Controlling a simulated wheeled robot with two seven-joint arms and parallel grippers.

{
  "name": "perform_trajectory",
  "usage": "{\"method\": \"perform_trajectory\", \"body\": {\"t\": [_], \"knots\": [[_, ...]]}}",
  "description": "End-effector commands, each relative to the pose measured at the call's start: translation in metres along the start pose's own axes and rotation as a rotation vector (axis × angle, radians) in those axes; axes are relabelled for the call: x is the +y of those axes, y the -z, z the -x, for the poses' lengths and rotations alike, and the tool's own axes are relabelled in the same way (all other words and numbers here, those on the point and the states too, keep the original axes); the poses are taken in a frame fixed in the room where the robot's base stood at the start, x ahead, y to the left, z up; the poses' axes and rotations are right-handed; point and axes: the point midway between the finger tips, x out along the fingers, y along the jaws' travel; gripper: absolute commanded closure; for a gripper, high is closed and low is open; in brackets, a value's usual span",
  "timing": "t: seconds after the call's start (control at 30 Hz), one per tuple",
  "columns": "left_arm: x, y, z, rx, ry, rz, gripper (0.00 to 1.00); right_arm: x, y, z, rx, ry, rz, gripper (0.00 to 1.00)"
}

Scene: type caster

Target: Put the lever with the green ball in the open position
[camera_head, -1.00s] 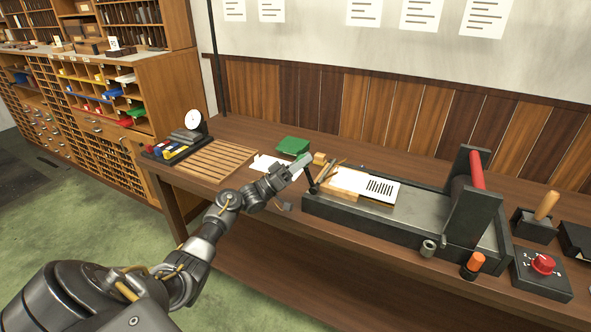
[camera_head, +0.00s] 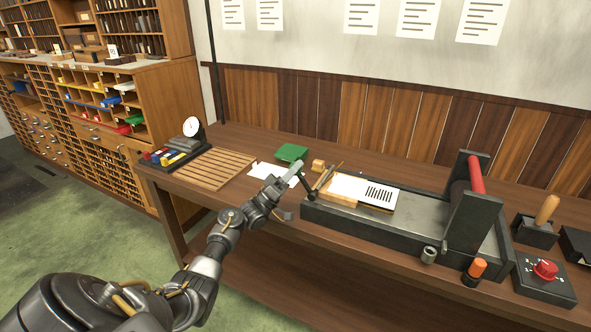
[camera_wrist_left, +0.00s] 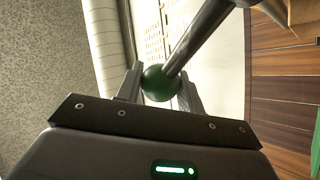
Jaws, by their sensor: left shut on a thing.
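The green ball (camera_wrist_left: 158,84) sits at the end of a grey metal lever rod (camera_wrist_left: 205,37), between the two fingers of my left gripper in the left wrist view. My left gripper (camera_head: 293,171) is shut on the ball. In the head view the dark lever (camera_head: 308,189) stands at the left end of the press bed and tilts to the left, towards my gripper. The ball is hidden by my gripper in the head view. My right gripper is in neither view.
The press bed (camera_head: 425,211) bears a board with a white sheet. An orange-topped knob (camera_head: 475,270) and a red dial (camera_head: 545,269) are at the right.

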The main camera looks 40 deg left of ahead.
Motion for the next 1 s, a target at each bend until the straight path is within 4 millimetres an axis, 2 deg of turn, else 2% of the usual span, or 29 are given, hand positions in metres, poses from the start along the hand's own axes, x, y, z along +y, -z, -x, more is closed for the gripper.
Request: {"method": "perform_trajectory", "body": {"t": [0.03, 0.17, 0.5, 0.57, 0.83, 1.0], "knots": [[0.0, 0.002, 0.0, 0.003, 0.001, -0.003, 0.58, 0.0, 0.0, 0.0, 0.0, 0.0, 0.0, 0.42], [0.0, 0.001, 0.0, 0.002, 0.001, -0.002, 0.43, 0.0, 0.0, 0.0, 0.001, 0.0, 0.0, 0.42], [-0.001, 0.0, 0.006, 0.0, 0.002, -0.002, 0.43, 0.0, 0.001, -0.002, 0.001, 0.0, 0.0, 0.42], [-0.002, -0.001, 0.013, -0.001, 0.003, -0.002, 0.43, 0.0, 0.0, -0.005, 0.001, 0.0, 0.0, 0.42], [-0.002, -0.002, 0.066, -0.002, 0.003, -0.002, 0.43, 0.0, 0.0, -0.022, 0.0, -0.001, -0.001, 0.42], [-0.002, -0.001, 0.093, -0.001, 0.003, -0.001, 0.43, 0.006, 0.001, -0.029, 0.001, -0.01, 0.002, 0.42]]}}
